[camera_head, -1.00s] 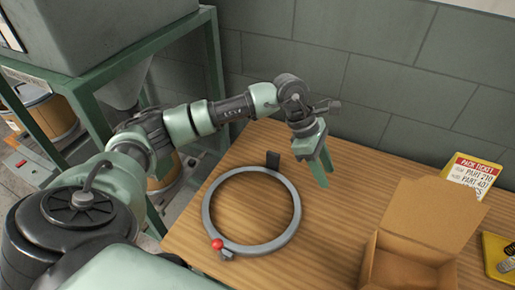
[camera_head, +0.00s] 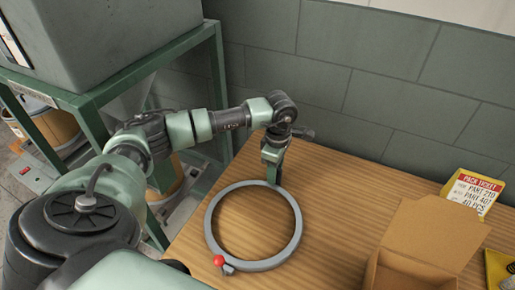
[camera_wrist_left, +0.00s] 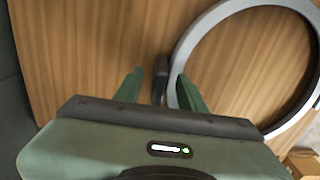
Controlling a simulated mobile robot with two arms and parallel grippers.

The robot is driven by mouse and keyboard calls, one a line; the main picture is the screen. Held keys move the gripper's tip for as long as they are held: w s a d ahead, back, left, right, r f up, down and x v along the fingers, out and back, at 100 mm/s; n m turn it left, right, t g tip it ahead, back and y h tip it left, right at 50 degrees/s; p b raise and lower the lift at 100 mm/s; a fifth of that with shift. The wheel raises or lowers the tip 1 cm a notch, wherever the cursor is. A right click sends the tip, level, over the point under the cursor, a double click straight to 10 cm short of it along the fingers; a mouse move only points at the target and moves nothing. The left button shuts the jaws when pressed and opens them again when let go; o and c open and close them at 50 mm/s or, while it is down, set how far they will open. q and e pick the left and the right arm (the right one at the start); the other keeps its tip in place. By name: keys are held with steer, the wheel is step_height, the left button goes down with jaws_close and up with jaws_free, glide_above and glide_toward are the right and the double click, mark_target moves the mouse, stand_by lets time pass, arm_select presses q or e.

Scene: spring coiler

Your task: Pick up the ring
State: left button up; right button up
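The grey ring (camera_head: 209,222) lies flat on the wooden table, with a red ball-ended clamp (camera_head: 191,261) at its near side. A dark upright tab stands at its far edge; it shows in the left wrist view (camera_wrist_left: 160,78). My left gripper (camera_head: 273,176) is at the far edge of the ring and hides the tab in the head view. In the left wrist view my left gripper (camera_wrist_left: 160,74) is open, with one finger on each side of the tab. A gap shows on the left finger's side; the right finger overlaps the ring's edge in the picture. My right gripper is out of view.
An open cardboard box (camera_head: 432,235) stands right of the ring. Behind it is a yellow pack ticket (camera_head: 475,191), and a yellow tray (camera_head: 495,267) is at the right edge. A green wall (camera_head: 340,75) runs behind the table. A green-framed machine (camera_head: 130,72) stands at the left.

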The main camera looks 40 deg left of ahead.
arm_select(q)
jaws_close()
stand_by(0.3)
